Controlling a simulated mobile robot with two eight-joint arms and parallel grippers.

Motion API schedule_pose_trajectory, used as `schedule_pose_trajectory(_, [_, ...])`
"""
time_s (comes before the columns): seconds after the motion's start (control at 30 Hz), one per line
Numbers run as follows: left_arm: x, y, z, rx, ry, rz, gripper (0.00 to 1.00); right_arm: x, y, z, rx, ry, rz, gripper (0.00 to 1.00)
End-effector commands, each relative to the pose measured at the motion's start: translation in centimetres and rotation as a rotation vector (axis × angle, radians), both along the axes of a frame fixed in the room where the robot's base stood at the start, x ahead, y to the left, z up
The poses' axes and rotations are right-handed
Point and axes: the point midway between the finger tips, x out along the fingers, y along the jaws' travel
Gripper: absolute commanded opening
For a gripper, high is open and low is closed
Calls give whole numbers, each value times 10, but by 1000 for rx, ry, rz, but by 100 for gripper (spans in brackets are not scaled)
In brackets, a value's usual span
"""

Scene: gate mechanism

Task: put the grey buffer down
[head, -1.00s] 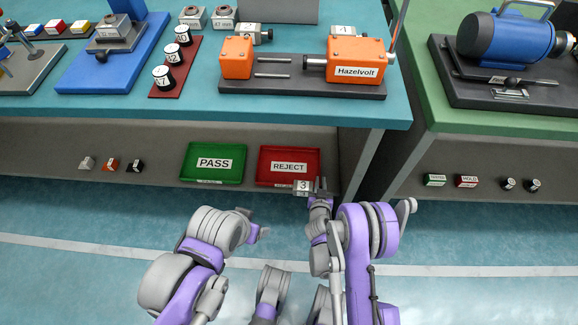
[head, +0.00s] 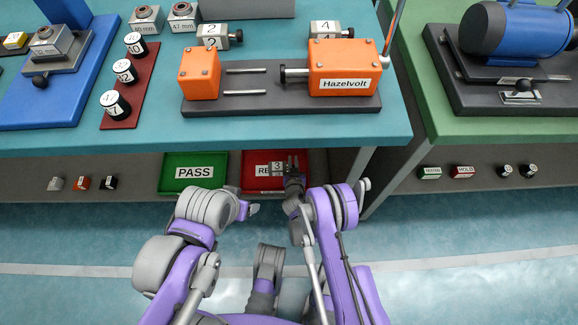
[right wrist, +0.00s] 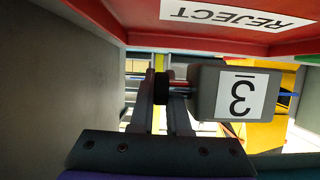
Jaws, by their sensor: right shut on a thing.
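The grey buffer (head: 277,168) is a small grey block with a white label 3. In the head view it is in front of the red REJECT tray (head: 306,157) and covers part of its label. My right gripper (head: 291,168) is shut on the buffer. In the right wrist view the buffer (right wrist: 203,100) sits to the right of the fingers, its label upside down, with a black collar at its left end. The REJECT tray (right wrist: 215,38) fills the top of that view. My left gripper (head: 249,208) is apart from everything; its jaw opening is unclear.
The green PASS tray (head: 194,176) is left of the REJECT tray on the low shelf under the teal bench (head: 330,133). Small blocks (head: 81,183) lie further left. Two similar grey buffers, labelled 2 (head: 213,36) and 4 (head: 325,29), are on the bench top.

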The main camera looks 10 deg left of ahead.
Motion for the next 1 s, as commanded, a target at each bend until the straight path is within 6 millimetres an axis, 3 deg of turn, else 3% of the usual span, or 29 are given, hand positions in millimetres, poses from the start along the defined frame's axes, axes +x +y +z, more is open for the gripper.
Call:
schedule_pose_trajectory(0.43, [3,0,-16,0,3,0,73,0,0,-50,2,-1,1,0])
schedule_pose_trajectory(0.8, [3,0,-20,0,4,0,73,0,0,-55,0,0,1,0])
schedule_pose_trajectory(0.83, [3,0,-19,0,4,0,73,0,0,-54,0,0,0,20])
schedule_pose_trajectory(0.97, [3,0,-18,0,4,0,73,0,0,-53,0,0,0,43])
schedule_pose_trajectory(1.0, [3,0,-18,0,4,0,73,0,0,-53,0,0,1,44])
